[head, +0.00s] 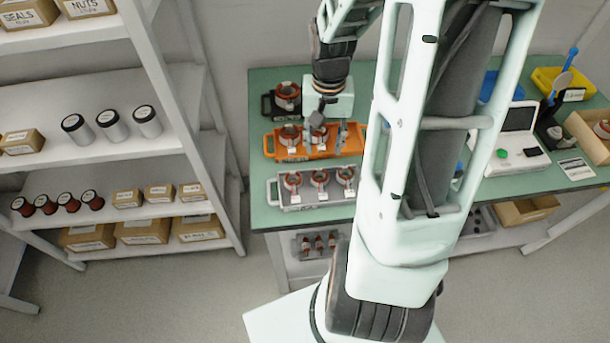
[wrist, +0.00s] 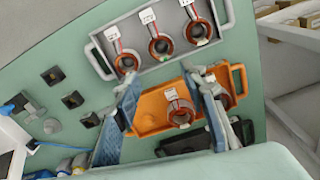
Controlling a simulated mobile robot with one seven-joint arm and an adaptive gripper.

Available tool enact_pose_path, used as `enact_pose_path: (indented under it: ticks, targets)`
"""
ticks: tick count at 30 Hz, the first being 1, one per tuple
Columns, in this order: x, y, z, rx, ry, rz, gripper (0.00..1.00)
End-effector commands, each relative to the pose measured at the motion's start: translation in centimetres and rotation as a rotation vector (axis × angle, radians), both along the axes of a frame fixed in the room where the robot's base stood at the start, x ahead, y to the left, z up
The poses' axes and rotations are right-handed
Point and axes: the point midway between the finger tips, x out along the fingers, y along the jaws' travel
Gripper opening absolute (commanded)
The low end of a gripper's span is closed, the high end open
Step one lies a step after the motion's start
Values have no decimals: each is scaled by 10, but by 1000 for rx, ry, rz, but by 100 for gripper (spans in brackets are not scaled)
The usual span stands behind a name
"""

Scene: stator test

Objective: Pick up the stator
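My gripper (head: 330,132) is above the orange tray (head: 268,146), pointing down. In the wrist view its two blue-grey fingers (wrist: 161,80) are spread wide with nothing between the tips. The orange tray (wrist: 150,121) holds a copper-ringed stator with a white tag (wrist: 181,113), seen between the fingers. Another stator (wrist: 226,99) is partly hidden behind the right finger. In the head view these stators show as the left one (head: 290,135) and one beside the gripper (head: 318,136). A grey tray (head: 310,206) nearer the front holds three tagged stators (head: 320,180).
A black tray (head: 267,105) with a stator (head: 287,96) lies behind the orange one. The green table (head: 262,218) also bears a white device (head: 515,150) and a yellow bin (head: 570,82) at right. Shelves (head: 120,150) stand at left. My arm hides the table's middle.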

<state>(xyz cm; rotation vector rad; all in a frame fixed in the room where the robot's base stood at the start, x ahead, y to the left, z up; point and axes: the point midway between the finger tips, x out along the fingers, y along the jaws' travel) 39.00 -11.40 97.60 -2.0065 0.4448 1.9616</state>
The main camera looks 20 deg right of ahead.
Motion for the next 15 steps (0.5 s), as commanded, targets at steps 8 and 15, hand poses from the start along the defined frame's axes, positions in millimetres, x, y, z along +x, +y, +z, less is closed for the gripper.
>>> enact_pose_path:
  ticks: [8,15]
  targets:
    - [-8,7,-26,14,27,26,39]
    - [-7,6,-55,11,23,24,39]
